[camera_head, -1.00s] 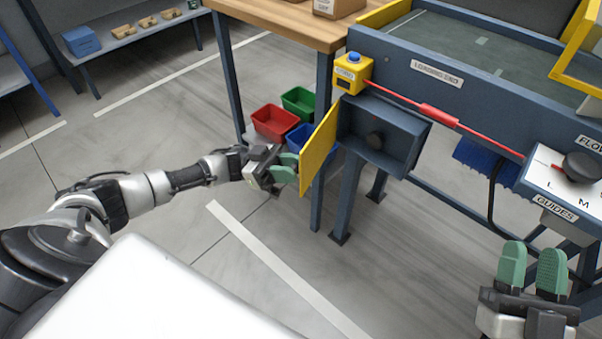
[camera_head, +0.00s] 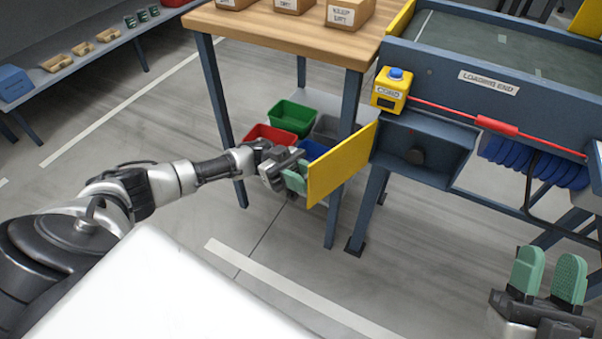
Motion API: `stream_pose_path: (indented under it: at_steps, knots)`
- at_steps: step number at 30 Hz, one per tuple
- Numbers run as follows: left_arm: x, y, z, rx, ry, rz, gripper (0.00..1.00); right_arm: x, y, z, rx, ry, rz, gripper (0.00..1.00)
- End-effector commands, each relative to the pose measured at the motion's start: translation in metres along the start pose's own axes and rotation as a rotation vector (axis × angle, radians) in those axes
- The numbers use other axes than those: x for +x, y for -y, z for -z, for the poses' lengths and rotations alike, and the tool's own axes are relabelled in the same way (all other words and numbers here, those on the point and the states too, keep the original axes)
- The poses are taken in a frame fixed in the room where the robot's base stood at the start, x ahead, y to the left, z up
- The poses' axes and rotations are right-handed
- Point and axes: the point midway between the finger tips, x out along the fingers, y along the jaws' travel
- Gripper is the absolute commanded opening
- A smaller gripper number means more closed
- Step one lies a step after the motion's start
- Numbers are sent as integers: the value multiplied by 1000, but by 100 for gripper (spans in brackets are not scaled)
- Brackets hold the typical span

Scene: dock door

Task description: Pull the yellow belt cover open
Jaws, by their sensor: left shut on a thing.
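The yellow belt cover (camera_head: 341,164) stands swung out from the left side of the blue box (camera_head: 421,148) under the conveyor's loading end. The exact grip spot is hidden behind the fingers and the panel. My right gripper (camera_head: 548,276) is at the lower right, open and empty, away from the cover.
A wooden table (camera_head: 290,30) with cardboard boxes stands behind the cover. Red (camera_head: 268,136), green (camera_head: 292,118) and other bins sit below it. A yellow cord switch (camera_head: 390,90) and red cord (camera_head: 497,126) run above the box. Floor in front is clear.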

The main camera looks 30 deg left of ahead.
Motion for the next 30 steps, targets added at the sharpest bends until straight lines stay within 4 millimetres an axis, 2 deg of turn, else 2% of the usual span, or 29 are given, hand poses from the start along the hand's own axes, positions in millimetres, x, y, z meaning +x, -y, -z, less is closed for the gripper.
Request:
stream_pose_path:
  at_steps: [13, 14, 18, 26, 30]
  knots:
    - [0, 0, -2, -6, 3, -7, 0, 0, 0, 0, 0, -2, 0, 39]
    - [0, 0, -2, -6, 3, -7, 28, 0, 0, 0, 0, -2, 0, 39]
    - [1, 0, -1, -5, 2, -6, 50, 0, 0, 0, 0, -3, 0, 39]
    - [0, 0, -1, -3, 1, -5, 51, 0, 0, 0, 0, -3, 0, 39]
    - [-7, 1, -1, -3, 2, -4, 51, 0, 0, 1, 0, -8, 1, 39]
